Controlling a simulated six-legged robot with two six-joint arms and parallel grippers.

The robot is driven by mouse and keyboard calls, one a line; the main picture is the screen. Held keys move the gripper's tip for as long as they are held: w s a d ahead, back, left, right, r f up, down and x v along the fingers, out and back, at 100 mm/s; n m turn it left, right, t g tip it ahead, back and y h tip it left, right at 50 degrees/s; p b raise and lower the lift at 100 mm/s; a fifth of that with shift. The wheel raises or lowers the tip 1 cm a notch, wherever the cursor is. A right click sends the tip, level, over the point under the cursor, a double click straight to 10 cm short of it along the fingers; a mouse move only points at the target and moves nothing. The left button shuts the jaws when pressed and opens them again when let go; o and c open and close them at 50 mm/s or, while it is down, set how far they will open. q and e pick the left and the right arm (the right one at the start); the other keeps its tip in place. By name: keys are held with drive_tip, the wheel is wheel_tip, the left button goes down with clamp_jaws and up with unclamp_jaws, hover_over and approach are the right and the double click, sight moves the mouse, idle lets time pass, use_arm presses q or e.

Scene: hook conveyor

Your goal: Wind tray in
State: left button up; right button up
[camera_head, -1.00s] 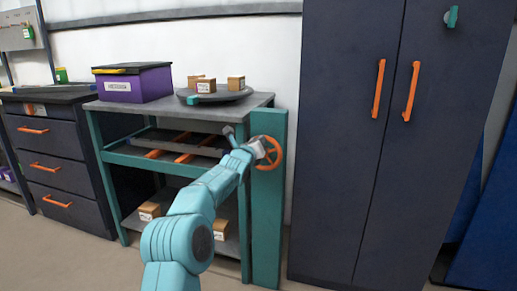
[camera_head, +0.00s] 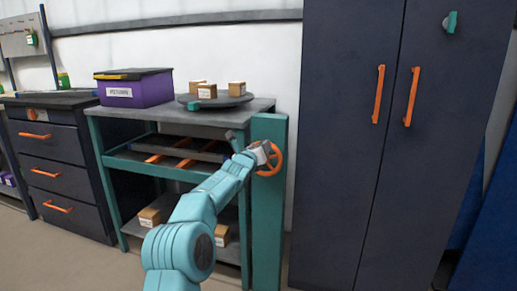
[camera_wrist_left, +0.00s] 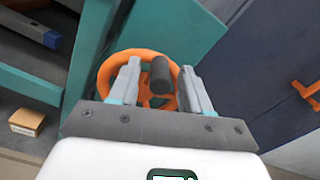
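An orange handwheel (camera_head: 276,160) sits on the teal post at the right end of the workbench. In the left wrist view the handwheel (camera_wrist_left: 110,73) carries a dark cylindrical knob (camera_wrist_left: 161,76). My left gripper (camera_head: 264,154) is at the wheel. In the wrist view its fingers (camera_wrist_left: 160,78) are apart, one on each side of the knob, with visible gaps. A dark tray (camera_head: 205,153) lies under the bench top, by orange rails (camera_head: 160,157); my arm partly hides that level. My right gripper is out of view.
The bench top holds a purple box (camera_head: 135,92) and a round turntable (camera_head: 240,100) with small cartons. More cartons (camera_head: 150,216) sit on the low shelf. A tall dark cabinet (camera_head: 345,190) stands close on the right, drawers (camera_head: 60,175) on the left.

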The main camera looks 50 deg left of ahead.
use_arm(q)
wheel_tip(320, 180, up, 9)
drive_tip(key=p, duration=0.8)
drive_tip(key=shift+r, duration=0.2)
wheel_tip(320, 180, up, 11)
drive_tip(key=p, duration=1)
drive_tip(key=shift+f, duration=0.15)
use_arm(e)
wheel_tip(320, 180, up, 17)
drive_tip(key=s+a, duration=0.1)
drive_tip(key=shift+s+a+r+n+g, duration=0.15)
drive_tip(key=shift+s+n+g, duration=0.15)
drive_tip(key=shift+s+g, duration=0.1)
